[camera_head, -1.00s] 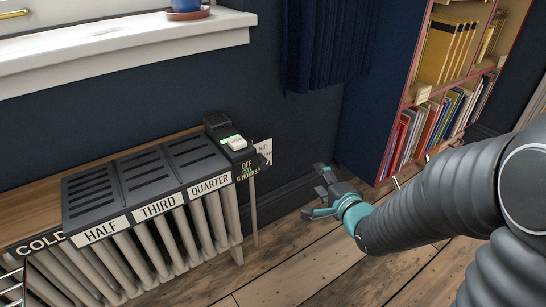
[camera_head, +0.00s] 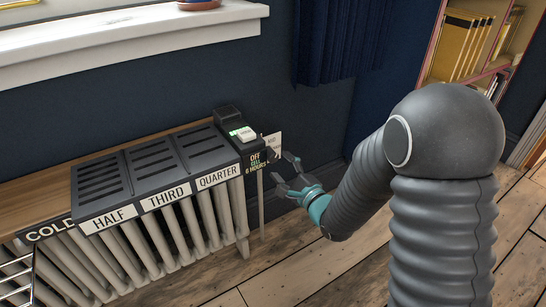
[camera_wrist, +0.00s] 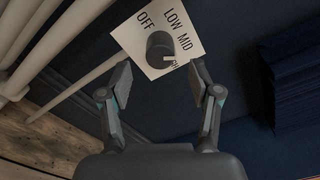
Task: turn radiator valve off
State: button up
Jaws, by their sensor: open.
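The radiator valve is a dark round knob (camera_wrist: 160,47) on a white dial plate (camera_wrist: 182,22) marked OFF, LOW, MID and a partly hidden HI. A pale pointer line on the knob points toward the HI side, away from OFF. In the head view the plate (camera_head: 275,142) is on the wall at the radiator's right end, with the dark knob (camera_head: 272,155) in front. My gripper (camera_head: 283,168) is open just right of the radiator, close to the knob. In the wrist view the knob sits ahead, between the open fingertips (camera_wrist: 160,68); no contact is visible.
The radiator (camera_head: 190,225) carries dark slatted covers labelled HALF, THIRD and QUARTER. A black box (camera_head: 240,135) with green lights sits beside the plate. A pale vertical pipe (camera_head: 261,205) runs below the knob. A blue curtain (camera_head: 342,40) hangs right. Wooden floor (camera_head: 300,260) is open in front.

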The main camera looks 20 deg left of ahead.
aim_at(274, 159)
jog(key=shift+x, duration=2.65)
jog(key=shift+c, duration=0.2)
jog(key=c, duration=1.1)
